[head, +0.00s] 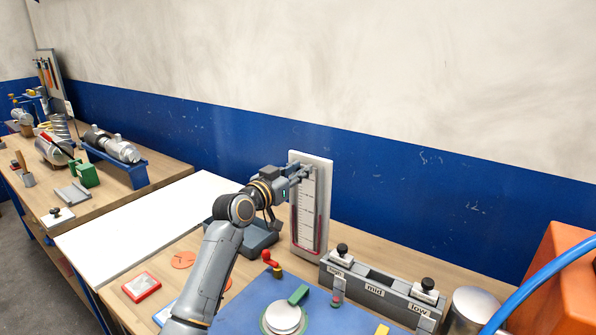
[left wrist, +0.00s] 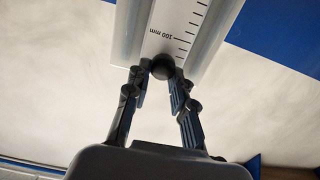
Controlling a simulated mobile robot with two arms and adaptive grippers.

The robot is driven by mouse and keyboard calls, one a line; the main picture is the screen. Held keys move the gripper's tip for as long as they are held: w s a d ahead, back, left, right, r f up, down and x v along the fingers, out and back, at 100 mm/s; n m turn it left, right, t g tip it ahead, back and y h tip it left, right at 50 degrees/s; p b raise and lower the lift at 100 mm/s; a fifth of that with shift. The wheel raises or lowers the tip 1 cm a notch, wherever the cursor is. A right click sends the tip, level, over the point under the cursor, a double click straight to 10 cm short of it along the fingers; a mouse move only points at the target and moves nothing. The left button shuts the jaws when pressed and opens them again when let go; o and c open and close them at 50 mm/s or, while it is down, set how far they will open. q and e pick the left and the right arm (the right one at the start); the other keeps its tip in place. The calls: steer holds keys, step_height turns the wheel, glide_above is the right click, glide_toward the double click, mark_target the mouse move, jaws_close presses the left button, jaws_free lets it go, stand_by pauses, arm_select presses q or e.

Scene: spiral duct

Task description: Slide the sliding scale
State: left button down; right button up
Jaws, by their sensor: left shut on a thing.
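The sliding scale (head: 310,205) is a tall white upright board with tick marks and a reddish line low on it, standing at the back of the bench. The left wrist view shows its marked face (left wrist: 178,35) close up, with a "100 mm" label. My left gripper (head: 303,172) is at the upper part of the scale. Its fingers (left wrist: 160,85) are closed around a dark round knob (left wrist: 162,67) on the scale, just beside the 100 mm label. The fingers partly hide the scale's upper part in the head view. My right gripper is not in view.
A grey block with black knobs marked "high", "mid" and "low" (head: 375,291) stands right of the scale. A metal cylinder (head: 470,310) and an orange box (head: 560,280) are further right. A blue mat (head: 245,308) lies in front. A white board (head: 135,230) covers the bench at left.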

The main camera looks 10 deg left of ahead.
arm_select(q)
steer(key=c, duration=1.1)
jaws_free()
steer(key=v, duration=1.2)
steer(key=shift+f, duration=0.1)
